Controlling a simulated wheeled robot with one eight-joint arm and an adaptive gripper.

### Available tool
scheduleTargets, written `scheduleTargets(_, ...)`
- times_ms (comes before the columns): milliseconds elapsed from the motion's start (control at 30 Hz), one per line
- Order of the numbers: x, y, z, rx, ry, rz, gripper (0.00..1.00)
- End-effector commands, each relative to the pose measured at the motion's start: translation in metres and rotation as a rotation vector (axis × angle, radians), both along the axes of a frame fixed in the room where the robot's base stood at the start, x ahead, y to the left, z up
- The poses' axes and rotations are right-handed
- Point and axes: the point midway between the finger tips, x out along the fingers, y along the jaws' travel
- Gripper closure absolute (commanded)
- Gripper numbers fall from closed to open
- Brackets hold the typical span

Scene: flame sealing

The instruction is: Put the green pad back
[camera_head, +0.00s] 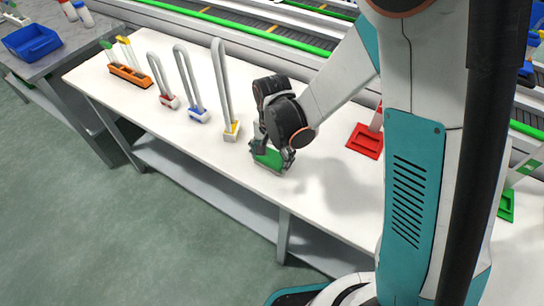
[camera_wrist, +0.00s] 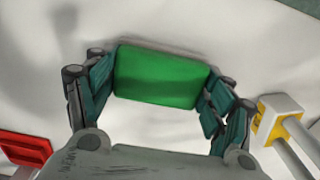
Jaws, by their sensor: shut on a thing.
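The green pad (camera_wrist: 162,77) is a flat green block between the two fingers of my gripper (camera_wrist: 160,95) in the wrist view. The gripper is shut on it, with one finger at each short end. In the head view my gripper (camera_head: 271,156) holds the green pad (camera_head: 268,158) low over the white table, near its front edge. I cannot tell whether the pad touches the table.
On the white table (camera_head: 215,75), a yellow-based loop stand (camera_head: 231,130), a blue one (camera_head: 199,115) and a red one (camera_head: 169,102) stand left of my gripper. An orange rack (camera_head: 130,76) is farther left. A red tray (camera_head: 365,141) and a green tray (camera_head: 506,206) lie right.

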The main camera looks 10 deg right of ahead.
Motion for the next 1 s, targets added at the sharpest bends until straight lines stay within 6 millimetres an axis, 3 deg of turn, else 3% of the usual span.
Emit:
scheduleTargets(100, 0.000, 0.000, -0.004, 0.000, 0.000, 0.000, 0.44)
scheduleTargets(133, 0.000, 0.000, -0.004, 0.000, 0.000, 0.000, 0.23)
scheduleTargets(200, 0.000, 0.000, -0.003, 0.000, 0.000, 0.000, 0.07)
scheduleTargets(233, 0.000, 0.000, -0.003, 0.000, 0.000, 0.000, 0.05)
scheduleTargets(733, 0.000, 0.000, 0.003, 0.000, 0.000, 0.000, 0.05)
scheduleTargets(1000, 0.000, 0.000, 0.054, 0.000, 0.000, 0.000, 0.05)
